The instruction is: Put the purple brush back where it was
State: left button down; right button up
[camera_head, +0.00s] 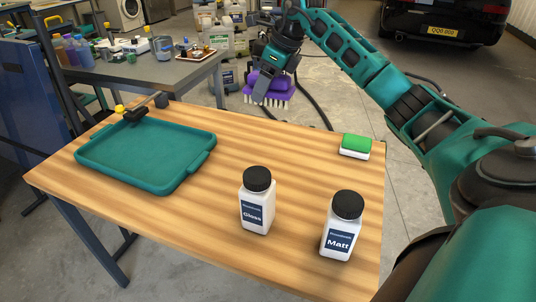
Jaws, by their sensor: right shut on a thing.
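A purple brush (277,84) with pale bristles pointing down is in the head view, near the top middle. My right gripper (263,88) is shut on the purple brush and holds it up near the far edge of the wooden table (205,200). The bristles seem clear of the table top. The gripper's fingers partly cover the brush's left side. My left gripper is not in view.
A teal tray (145,157) lies empty at the table's left. A Gloss bottle (256,205) and a Matt bottle (341,230) stand at the front. A green and white sponge (356,146) lies at the right edge. The table's middle is clear. A grey bench (150,70) stands behind.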

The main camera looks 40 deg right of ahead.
jog(key=shift+w+d+f, duration=0.1)
jog(key=shift+w+f, duration=0.05)
notch_tip(320, 180, down, 15)
jog(key=shift+r+b, duration=0.15)
jog(key=shift+b, duration=1.05)
jog(key=shift+f+b, duration=0.35)
jog(key=shift+f, duration=2.15)
jog(key=shift+f, duration=0.15)
jog(key=o, duration=1)
